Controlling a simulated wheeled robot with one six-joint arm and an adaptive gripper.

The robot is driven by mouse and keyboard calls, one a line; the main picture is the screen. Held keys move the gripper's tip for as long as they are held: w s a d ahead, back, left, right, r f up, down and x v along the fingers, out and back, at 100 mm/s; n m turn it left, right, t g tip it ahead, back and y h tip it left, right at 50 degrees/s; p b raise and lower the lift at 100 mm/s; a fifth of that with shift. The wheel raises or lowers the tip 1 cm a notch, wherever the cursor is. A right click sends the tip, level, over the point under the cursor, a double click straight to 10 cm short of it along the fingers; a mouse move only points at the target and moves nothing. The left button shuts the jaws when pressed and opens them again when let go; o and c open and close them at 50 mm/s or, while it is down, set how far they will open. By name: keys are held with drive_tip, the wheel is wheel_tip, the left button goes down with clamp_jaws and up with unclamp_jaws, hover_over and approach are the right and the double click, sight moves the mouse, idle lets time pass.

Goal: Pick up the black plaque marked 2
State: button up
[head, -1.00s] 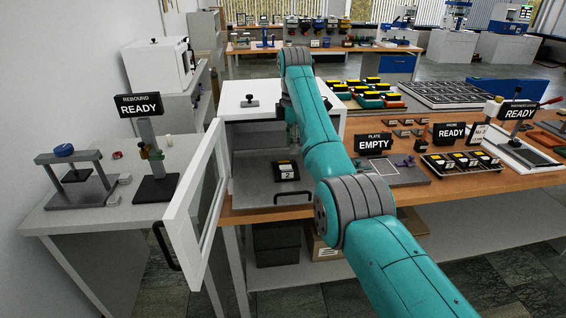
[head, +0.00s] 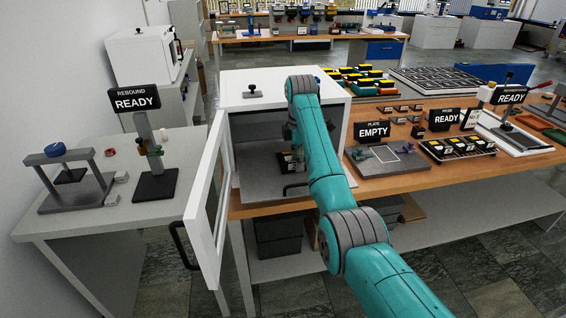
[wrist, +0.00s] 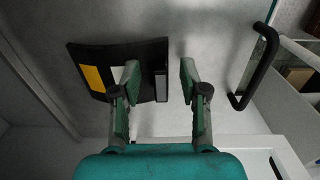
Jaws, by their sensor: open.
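The black plaque (wrist: 92,54), with a yellow patch and a white patch, lies on the grey floor of an open white cabinet. Its number cannot be read in the wrist view. In the head view my gripper largely hides it. My gripper (wrist: 159,76) is open over the plaque's right end. The left finger overlaps the plaque in the picture, and the right finger is just past its right edge. The grey-faced end of the plaque shows between the fingers. I cannot tell whether either finger touches it. In the head view my gripper (head: 294,157) is inside the cabinet.
The white cabinet (head: 237,98) has its door (head: 206,205) swung open at the left, with a dark handle. A black bar handle (wrist: 252,72) is at the right of the wrist view. A bench to the right holds an EMPTY sign (head: 373,131) and a rack of small plaques (head: 458,148).

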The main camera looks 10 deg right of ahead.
drive_tip(key=shift+f, duration=0.5)
clamp_jaws()
drive_tip(key=shift+r, duration=0.15)
